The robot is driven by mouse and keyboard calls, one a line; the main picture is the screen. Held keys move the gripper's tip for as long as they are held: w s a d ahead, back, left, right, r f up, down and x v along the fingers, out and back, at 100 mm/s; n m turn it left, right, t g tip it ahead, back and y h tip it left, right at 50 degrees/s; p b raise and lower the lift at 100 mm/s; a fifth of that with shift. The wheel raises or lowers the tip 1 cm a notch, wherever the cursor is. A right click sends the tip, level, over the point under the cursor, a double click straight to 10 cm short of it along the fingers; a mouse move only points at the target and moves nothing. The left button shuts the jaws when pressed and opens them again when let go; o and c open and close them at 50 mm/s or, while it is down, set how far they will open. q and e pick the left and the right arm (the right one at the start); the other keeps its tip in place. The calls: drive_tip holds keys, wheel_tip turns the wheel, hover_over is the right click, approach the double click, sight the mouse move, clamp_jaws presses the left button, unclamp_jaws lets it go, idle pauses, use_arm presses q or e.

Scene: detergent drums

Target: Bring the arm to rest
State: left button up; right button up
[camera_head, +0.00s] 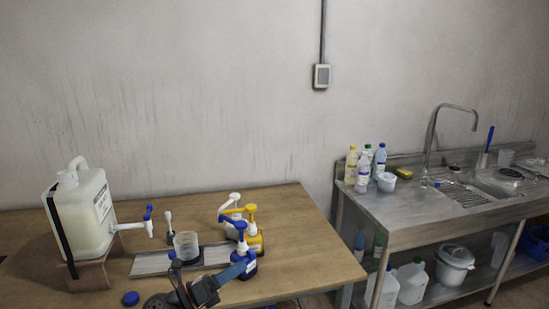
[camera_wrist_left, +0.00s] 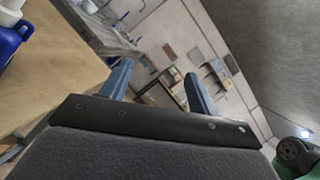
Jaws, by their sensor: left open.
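My left gripper (camera_head: 234,271) is low in the head view, at the front edge of the wooden table (camera_head: 310,262). A blue finger points right, in front of the blue-topped pump bottle (camera_head: 241,250). In the left wrist view the two blue fingers (camera_wrist_left: 154,84) are apart, with nothing between them. The wooden table (camera_wrist_left: 55,75) lies left of the fingers there, with part of a blue bottle (camera_wrist_left: 9,43) at the upper left corner. My right gripper is not in view.
A large jug (camera_head: 85,215) with a blue-handled tap stands left. Yellow (camera_head: 254,235) and white (camera_head: 233,208) pumps stand behind. A metal sink counter (camera_head: 420,206) is right.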

use_arm(q)
drive_tip(key=s+a+f+n+t+y, duration=0.35)
drive_tip(key=a+f+n+y, duration=0.45)
drive_tip(key=n, duration=0.7)
drive_tip(key=s+a+f+n+t+y, duration=0.2)
drive_tip(key=s+a+f+n+y, duration=0.3)
drive_tip(key=n+y, duration=0.8)
drive_tip(key=s+d+f+n+g+h, duration=0.1)
drive_tip(key=s+f+n+g+h, duration=0.1)
drive_tip(key=s+f+n+g, duration=0.75)
drive_tip(key=s+d+f+g+h, duration=0.1)
drive_tip(key=s+f+g, duration=0.35)
drive_tip(key=s, duration=0.95)
drive_tip(key=s+d+f, duration=0.1)
drive_tip(key=d+f, duration=0.1)
drive_tip(key=f, duration=1.3)
drive_tip(key=s+d+f, duration=0.1)
drive_tip(key=d+f, duration=0.1)
drive_tip(key=f, duration=1.3)
drive_tip(key=shift+d+f+g+h, duration=0.25)
drive_tip(key=shift+d+g+h, duration=0.05)
drive_tip(key=shift+d+g, duration=0.05)
drive_tip(key=shift+s, duration=0.2)
